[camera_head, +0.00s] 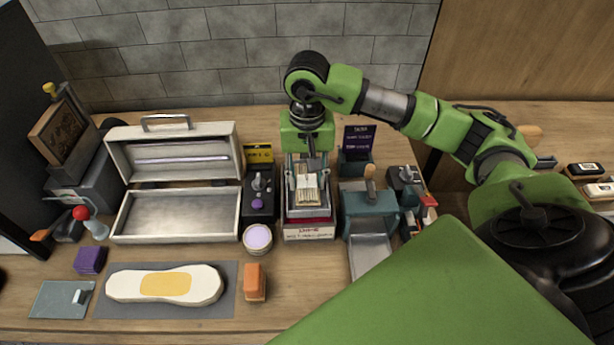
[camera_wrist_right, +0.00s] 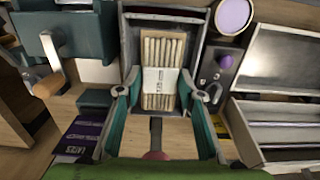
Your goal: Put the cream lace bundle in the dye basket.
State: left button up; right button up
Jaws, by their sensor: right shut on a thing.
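The cream lace bundle (camera_head: 307,190) is a flat pack of pale strands with a white paper band. It also shows in the right wrist view (camera_wrist_right: 153,80). My right gripper (camera_head: 306,182) points down from above and is shut on the bundle, with one teal finger on each side in the wrist view (camera_wrist_right: 160,92). A grey metal, open-topped holder (camera_head: 310,214), which looks like the dye basket, is directly under and around the bundle; I cannot tell whether the bundle touches its floor. A labelled front (camera_head: 309,233) faces me. My left gripper is not in view.
An open metal case (camera_head: 174,215) is at the left. A lever device with a purple knob (camera_head: 258,203) and a teal press (camera_head: 369,213) flank the holder closely. A lilac pot (camera_head: 257,239), an orange block (camera_head: 255,282) and a sole on a grey mat (camera_head: 230,310) are in front.

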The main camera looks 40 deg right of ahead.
jog(key=shift+f+b, duration=0.35)
jog(key=o, duration=1.2)
jog(key=shift+r, duration=0.15)
